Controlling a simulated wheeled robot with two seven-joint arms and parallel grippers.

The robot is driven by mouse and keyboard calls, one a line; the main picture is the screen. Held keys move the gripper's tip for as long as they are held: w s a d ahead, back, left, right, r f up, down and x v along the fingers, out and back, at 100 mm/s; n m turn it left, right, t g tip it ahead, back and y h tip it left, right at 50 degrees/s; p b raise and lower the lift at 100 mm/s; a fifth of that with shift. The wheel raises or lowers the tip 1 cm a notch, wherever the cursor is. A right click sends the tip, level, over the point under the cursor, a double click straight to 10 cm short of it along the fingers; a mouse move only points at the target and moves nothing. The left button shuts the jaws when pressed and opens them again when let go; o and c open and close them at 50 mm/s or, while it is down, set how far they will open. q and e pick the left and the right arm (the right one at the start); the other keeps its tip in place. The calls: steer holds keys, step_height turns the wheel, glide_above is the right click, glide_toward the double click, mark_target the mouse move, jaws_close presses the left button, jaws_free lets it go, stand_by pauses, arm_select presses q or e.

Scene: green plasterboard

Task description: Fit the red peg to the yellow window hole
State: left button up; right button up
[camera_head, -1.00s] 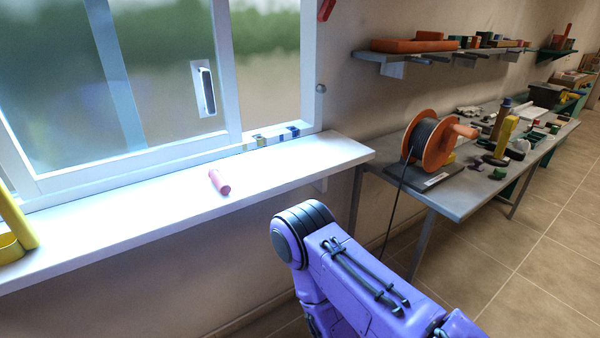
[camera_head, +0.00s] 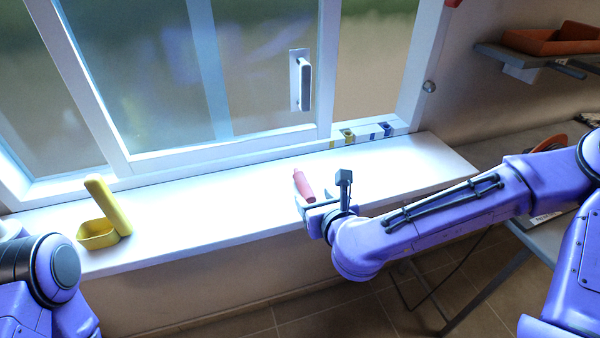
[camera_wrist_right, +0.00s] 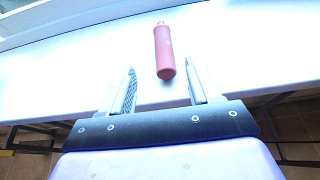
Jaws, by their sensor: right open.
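The red peg (camera_head: 303,185) lies on its side on the white window sill, with its near end toward my right gripper (camera_head: 318,201). In the right wrist view the peg (camera_wrist_right: 164,52) is just beyond the open fingers of the gripper (camera_wrist_right: 163,88), roughly in line with the gap and not held. The window frame's lower rail has a yellow-marked hole (camera_head: 347,135) and a blue-marked one (camera_head: 386,129), both right of the peg and behind it. My left arm shows at the lower left, but its gripper is out of view.
A grey workbench and a shelf with an orange tray (camera_head: 555,40) are at the right.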

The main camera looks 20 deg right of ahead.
mark_target(305, 185)
steer(key=shift+w+f+b, duration=0.7)
steer(key=shift+f+b, duration=0.1)
steer(key=shift+b, duration=0.05)
steer(key=shift+w+r+p, duration=0.25)
steer(key=shift+w+p, duration=0.35)
steer(key=shift+p, duration=0.05)
steer(key=p+x, duration=0.1)
steer(key=x, duration=0.2)
steer(key=p+x, duration=0.1)
steer(key=x, duration=0.2)
steer(key=shift+w+d+r, duration=0.1)
steer(key=shift+w+d, duration=0.05)
steer(key=shift+d, duration=0.1)
steer(key=shift+w, duration=0.25)
arm_select(q)
steer(key=shift+r, duration=0.35)
arm_select(e)
steer(key=c, duration=1.1)
